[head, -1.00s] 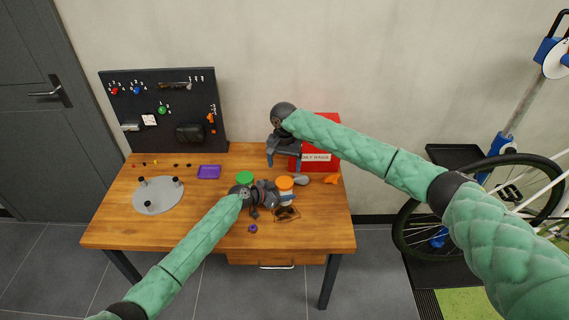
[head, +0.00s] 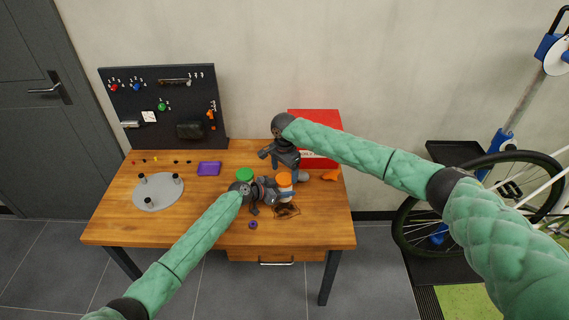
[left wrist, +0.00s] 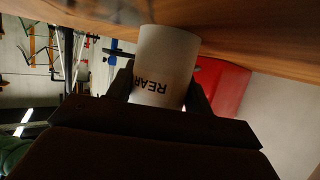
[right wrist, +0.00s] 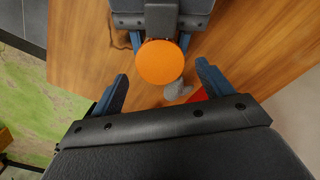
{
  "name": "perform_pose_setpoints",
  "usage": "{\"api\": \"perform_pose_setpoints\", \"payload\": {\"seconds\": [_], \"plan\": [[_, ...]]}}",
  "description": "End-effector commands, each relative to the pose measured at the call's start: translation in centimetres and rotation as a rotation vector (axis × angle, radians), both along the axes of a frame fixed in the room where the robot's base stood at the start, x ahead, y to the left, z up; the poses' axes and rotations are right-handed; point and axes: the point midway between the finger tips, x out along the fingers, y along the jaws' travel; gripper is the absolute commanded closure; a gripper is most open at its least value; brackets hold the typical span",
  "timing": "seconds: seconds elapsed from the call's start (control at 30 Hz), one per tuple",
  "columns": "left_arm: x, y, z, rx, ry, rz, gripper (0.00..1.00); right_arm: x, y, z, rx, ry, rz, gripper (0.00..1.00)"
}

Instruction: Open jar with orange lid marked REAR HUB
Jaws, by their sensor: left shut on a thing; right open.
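The jar (left wrist: 165,62) is white with black lettering reading "REAR" in the left wrist view. Its orange lid (right wrist: 160,62) is on top in the right wrist view, and the lid also shows in the head view (head: 284,179). My left gripper (head: 276,190) is shut around the jar's side, with a finger on each side of it. My right gripper (right wrist: 160,82) is open and empty, pointing down above the lid. Its two fingers are spread wider than the lid and do not touch it. In the head view the right gripper (head: 273,160) is just behind the jar.
A jar with a green lid (head: 245,174) stands left of the held jar. A red box (head: 318,150) is at the back right, near an orange item (head: 331,175). The table's front left is clear.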

Motion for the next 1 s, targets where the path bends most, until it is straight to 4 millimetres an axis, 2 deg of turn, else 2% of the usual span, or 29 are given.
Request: {"api": "perform_pose_setpoints", "payload": {"seconds": [0.23, 0.6, 0.63, 0.8, 0.87, 1.0], "plan": [[0.0, 0.0, 0.0, 0.0, 0.0, 0.0, 1.0, 0.0, 0.0, -2.4, -0.001, -0.001, 0.001, 0.21], [0.0, 0.0, 0.0, 0.0, 0.0, 0.0, 1.0, 0.0, 0.0, -2.9, -0.001, -0.001, 0.002, 0.21], [0.0, 0.0, 0.0, 0.0, 0.0, 0.0, 1.0, 0.0, 0.0, -2.9, -0.001, -0.001, 0.001, 0.23], [0.0, 0.0, 0.0, 0.0, 0.0, 0.0, 1.0, 0.0, 0.0, -2.9, 0.0, 0.0, 0.001, 0.56], [0.0, 0.0, 0.0, 0.0, 0.0, 0.0, 1.0, 0.0, 0.0, -2.9, 0.0, 0.0, 0.001, 0.66], [0.0, 0.0, 0.0, 0.0, 0.0, 0.0, 1.0, 0.0, 0.0, -2.9, 0.0, 0.0, 0.006, 0.66]]}}
